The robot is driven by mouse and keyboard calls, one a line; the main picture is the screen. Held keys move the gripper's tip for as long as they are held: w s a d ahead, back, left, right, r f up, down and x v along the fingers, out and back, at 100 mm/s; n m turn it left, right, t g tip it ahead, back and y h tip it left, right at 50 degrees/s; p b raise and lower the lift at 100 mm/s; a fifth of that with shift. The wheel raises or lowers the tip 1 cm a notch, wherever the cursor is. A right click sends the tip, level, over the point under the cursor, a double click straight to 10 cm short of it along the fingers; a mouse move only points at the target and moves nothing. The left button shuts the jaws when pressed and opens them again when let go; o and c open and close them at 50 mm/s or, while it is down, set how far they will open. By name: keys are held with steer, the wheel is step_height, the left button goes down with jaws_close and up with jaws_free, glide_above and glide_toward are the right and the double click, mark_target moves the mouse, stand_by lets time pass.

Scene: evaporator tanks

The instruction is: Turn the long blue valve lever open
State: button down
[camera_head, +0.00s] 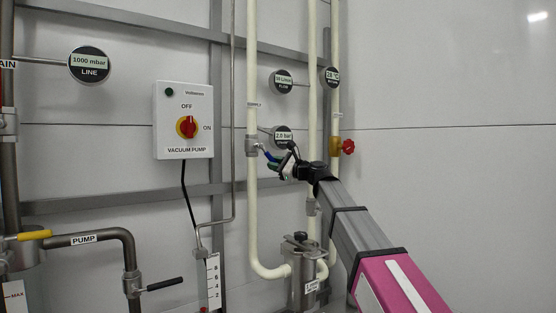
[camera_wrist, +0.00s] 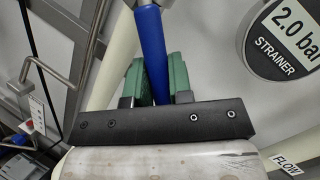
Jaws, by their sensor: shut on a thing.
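The long blue valve lever (camera_wrist: 151,45) runs down between the green finger pads of my gripper (camera_wrist: 155,75) in the wrist view. The gripper is shut on it. In the head view, the blue lever (camera_head: 270,156) juts right and slightly down from the metal valve body (camera_head: 252,146) on the cream supply pipe (camera_head: 253,205). My gripper (camera_head: 280,164) is at the lever's outer end. The part of the lever between the fingers is largely hidden in the head view.
Another cream pipe with a red-handled valve (camera_head: 347,147) stands to the right. The vacuum pump switch box (camera_head: 184,120) is at left. A metal strainer vessel (camera_head: 301,270) stands below. The wall at right is bare.

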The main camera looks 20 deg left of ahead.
steer(key=shift+s+a+f+m+t+y, duration=0.15)
steer(key=shift+s+a+f+m+t, duration=0.5)
steer(key=shift+m, duration=1.2)
steer(key=shift+s+a+f+m+t+y, duration=0.2)
steer(key=shift+s+a+m+t, duration=0.4)
steer(key=shift+s+m+t, duration=0.9)
steer(key=shift+s+a+f+m+t+y, duration=0.15)
steer(key=shift+s+a+f+m+t, duration=0.4)
steer(key=shift+m, duration=1.7)
steer(key=shift+w+a+r, duration=0.1)
steer(key=c, duration=1)
jaws_free()
steer(key=shift+c, duration=0.2)
steer(key=v, duration=1)
steer(key=shift+d, duration=0.3)
